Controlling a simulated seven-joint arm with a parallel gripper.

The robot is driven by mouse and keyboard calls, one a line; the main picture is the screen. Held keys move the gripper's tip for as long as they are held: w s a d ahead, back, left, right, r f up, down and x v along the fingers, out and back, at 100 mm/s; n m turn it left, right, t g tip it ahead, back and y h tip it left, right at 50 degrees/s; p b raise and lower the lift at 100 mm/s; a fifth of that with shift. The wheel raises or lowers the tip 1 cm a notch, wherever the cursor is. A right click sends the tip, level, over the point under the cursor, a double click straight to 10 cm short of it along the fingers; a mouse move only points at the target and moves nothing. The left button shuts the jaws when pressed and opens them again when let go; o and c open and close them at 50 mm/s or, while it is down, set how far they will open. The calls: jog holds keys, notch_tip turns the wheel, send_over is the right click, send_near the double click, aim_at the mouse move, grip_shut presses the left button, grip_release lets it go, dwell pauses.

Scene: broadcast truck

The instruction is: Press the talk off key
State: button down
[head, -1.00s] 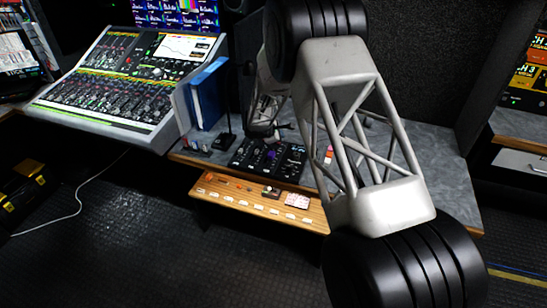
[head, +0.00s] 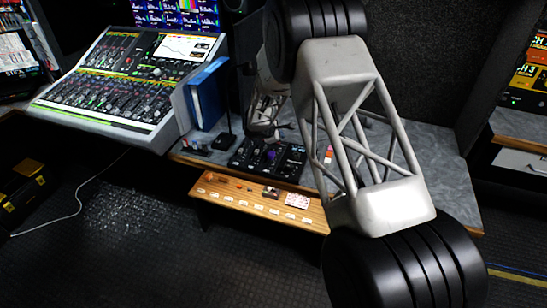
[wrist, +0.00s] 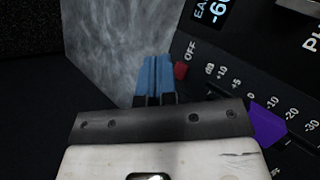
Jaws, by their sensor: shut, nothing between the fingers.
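A black control panel (head: 243,160) lies on the grey desk in the head view, below my gripper. In the wrist view the panel (wrist: 225,62) fills the right side. A small red key (wrist: 181,70) sits at the panel's left edge, with the white word OFF printed beside it. My gripper (wrist: 154,75) is shut and empty, its two blue fingers together. In the picture its fingertips are just left of the red key. I cannot tell whether they touch it or hover above. In the head view the fingertips are too small and dark to make out.
A purple fader cap (wrist: 268,122) with a dB scale is on the panel, close to my gripper's right. A large mixing console (head: 110,90), a blue binder (head: 207,95) and a slim microphone stand to the left. A wooden ledge (head: 235,192) with small labelled items is in front.

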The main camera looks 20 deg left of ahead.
jog(key=shift+f, duration=0.9)
dwell(1.1)
jog(key=shift+r, duration=0.95)
notch_tip(320, 180, up, 6)
dwell(1.0)
dwell(0.4)
